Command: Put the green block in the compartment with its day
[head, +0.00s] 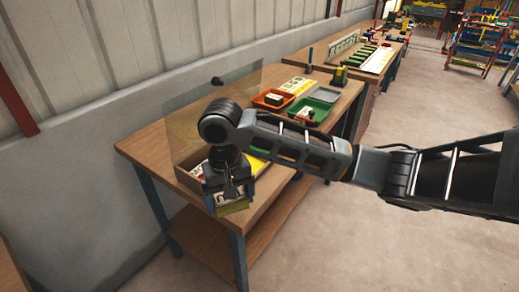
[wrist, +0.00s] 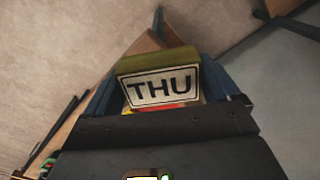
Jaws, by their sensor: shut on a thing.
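The green block (head: 233,209) is held at the lower end of my gripper (head: 228,198), over the table's front left edge in the head view. In the wrist view the green block (wrist: 158,61) shows a white label reading THU, between the two blue fingers of my gripper (wrist: 160,90). My gripper is shut on it. A wooden box (head: 187,180) sits on the table behind my gripper, with white and red parts showing inside. My arm hides most of it, so its compartments and day labels cannot be read.
A clear upright panel (head: 184,125) stands at the table's left back side. An orange tray (head: 259,103) with a dark item, a green tray (head: 325,117) and a grey tray (head: 324,93) lie farther along the wooden table (head: 143,148). Open floor lies to the right.

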